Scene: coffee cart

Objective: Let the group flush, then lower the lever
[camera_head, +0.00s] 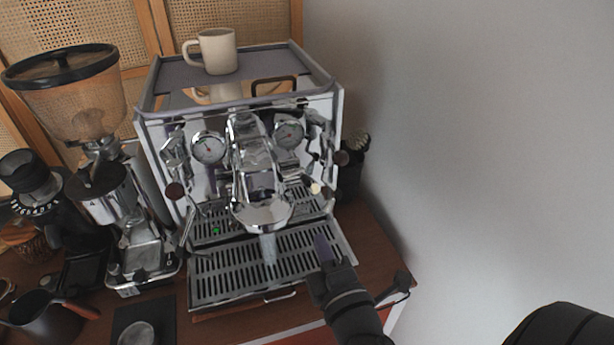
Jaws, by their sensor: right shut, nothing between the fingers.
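The chrome espresso machine (240,105) stands in the middle of the view. Its group head (262,208) juts out at the front over the drip tray (225,278). A pale bluish stream of water (268,249) runs from under the group head to the tray grate. What looks like the lever (315,188), a short bar with a cream tip, sticks out to the right of the group head. My right gripper (323,248) is shut and empty. It is over the right part of the drip tray, below the lever and apart from it. My left gripper is out of view.
A cream mug (216,51) stands on the machine's top. Grinders (100,190) stand to the left, with a dark pitcher (48,318) at lower left. A grey wall (480,130) bounds the right.

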